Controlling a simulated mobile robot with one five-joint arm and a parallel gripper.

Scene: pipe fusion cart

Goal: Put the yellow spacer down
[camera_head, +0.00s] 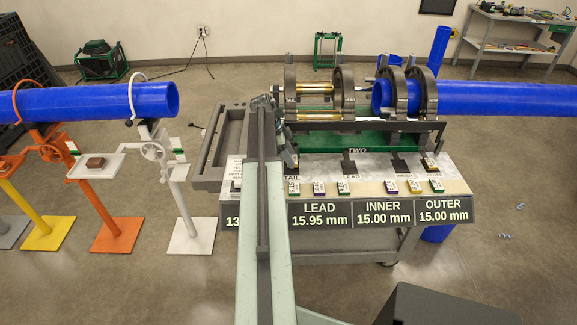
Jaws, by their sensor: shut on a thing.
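My arm reaches forward across the left end of the cart (455,184). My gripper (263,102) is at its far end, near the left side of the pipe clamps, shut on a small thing. That thing is hidden or too small to make out; I take it to be the yellow spacer. Another small block (429,163) lies at the OUTER pad. Dark pads marked LEAD (349,167) and INNER (399,166) look bare.
A grey open tray (208,160) adjoins the cart's left side. Ring clamps (343,92) and a blue pipe (490,98) stand behind the ledge. Another blue pipe (90,102) rests on stands at left. A sign panel (375,212) fronts the cart. Floor at right is mostly clear.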

